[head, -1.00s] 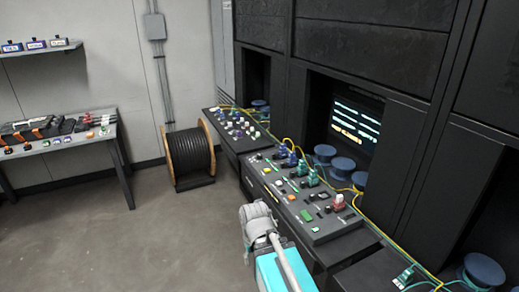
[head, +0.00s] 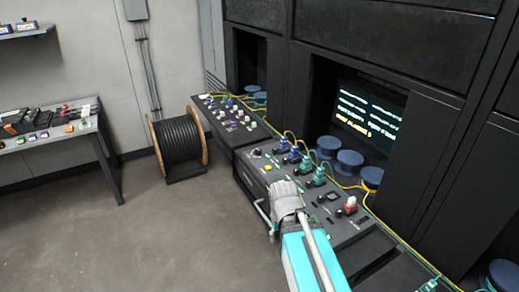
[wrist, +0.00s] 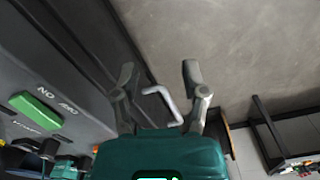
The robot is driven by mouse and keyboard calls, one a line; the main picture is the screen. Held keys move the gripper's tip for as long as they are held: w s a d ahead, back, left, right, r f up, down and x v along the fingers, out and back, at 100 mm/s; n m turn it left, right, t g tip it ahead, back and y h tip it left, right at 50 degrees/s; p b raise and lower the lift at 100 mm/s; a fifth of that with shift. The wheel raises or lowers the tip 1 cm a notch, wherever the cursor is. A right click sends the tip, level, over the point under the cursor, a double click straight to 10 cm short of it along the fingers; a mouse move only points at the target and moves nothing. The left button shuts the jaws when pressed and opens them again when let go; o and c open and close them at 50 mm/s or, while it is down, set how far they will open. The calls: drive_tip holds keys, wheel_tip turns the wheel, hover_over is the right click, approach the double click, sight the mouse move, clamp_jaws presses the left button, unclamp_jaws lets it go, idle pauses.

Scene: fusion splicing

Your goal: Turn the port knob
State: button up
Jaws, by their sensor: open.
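My gripper (head: 285,190) is over the front edge of the dark control console (head: 345,236), its fingers mostly hidden behind my wrist in the head view. In the wrist view my gripper (wrist: 159,75) is open and empty, its two fingers apart. A pale bent bar (wrist: 160,96) shows between the fingers, not gripped; I cannot tell its distance. A bent bar (head: 262,212) also shows beside the gripper at the console's front. A small dark round knob (head: 257,152) sits on the console's far left end. I cannot tell which control is the port knob.
Blue and green plugs (head: 294,153) and a red-white one (head: 350,205) stand on the console. A green block (wrist: 36,110) lies on its dark face. A cable drum (head: 180,145) and a side table (head: 60,135) stand left. The floor between is clear.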

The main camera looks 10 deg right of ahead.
drive_tip(key=shift+s, duration=0.1)
drive_tip(key=shift+o, duration=1.8)
drive_tip(key=shift+w+r, duration=0.2)
drive_tip(key=shift+w, duration=0.15)
wheel_tip(320, 180, up, 17)
drive_tip(key=m+p, duration=1)
drive_tip(key=p, duration=0.7)
hover_over(258, 150)
drive_tip(key=shift+f, duration=0.2)
drive_tip(key=shift+d+f, duration=0.1)
drive_tip(key=shift+f, duration=0.05)
wheel_tip(258, 150, down, 14)
drive_tip(key=b, duration=1.3)
drive_tip(key=shift+r+b, duration=0.25)
drive_tip(key=shift+b, duration=0.15)
